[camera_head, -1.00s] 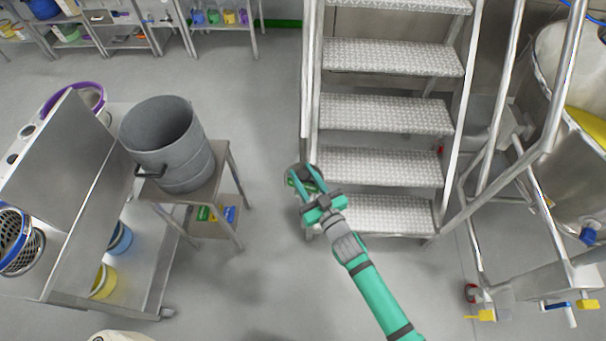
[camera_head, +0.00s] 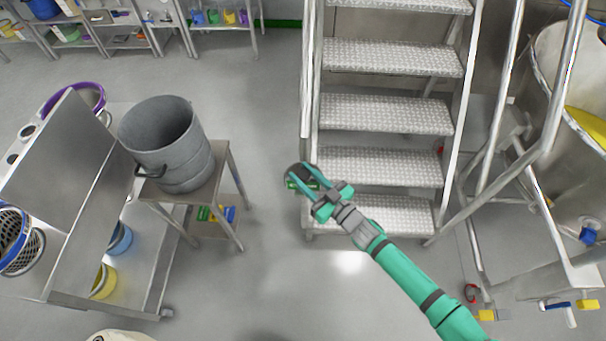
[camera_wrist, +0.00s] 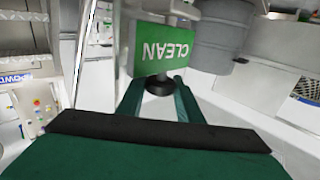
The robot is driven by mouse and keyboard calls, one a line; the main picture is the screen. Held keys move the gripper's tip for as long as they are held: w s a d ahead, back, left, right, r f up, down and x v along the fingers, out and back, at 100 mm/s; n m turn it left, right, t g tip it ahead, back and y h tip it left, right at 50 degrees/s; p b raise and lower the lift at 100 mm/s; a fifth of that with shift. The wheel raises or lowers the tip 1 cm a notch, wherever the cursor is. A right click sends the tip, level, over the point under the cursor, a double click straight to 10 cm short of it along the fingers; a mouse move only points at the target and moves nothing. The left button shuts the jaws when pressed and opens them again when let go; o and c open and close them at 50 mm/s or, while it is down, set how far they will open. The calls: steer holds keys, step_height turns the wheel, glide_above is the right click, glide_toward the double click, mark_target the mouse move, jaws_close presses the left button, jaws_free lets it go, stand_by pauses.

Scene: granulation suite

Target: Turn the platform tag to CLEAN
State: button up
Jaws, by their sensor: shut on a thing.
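The platform tag (camera_wrist: 163,50) is a green plate with white CLEAN lettering, facing the wrist camera. A dark round knob (camera_wrist: 159,85) sits at the tag's lower edge, between my gripper's (camera_wrist: 158,92) two green fingers. My gripper is shut on this part of the tag. In the head view my gripper (camera_head: 302,184) is at the left foot of the steel steps (camera_head: 385,165). A dark disc and a bit of green of the tag (camera_head: 297,178) show there. The tag's far face is hidden.
A grey bucket (camera_head: 165,145) stands on a small steel table (camera_head: 222,158) to the left. A steel cart (camera_head: 75,215) is farther left. A large vessel (camera_head: 560,110) stands at the right. The floor between the table and steps is clear.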

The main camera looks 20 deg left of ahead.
steer(key=shift+f, duration=0.2)
steer(key=o, duration=1)
steer(key=shift+o, duration=0.2)
steer(key=shift+r, duration=0.1)
steer(key=v, duration=1.1)
steer(key=shift+a, duration=0.1)
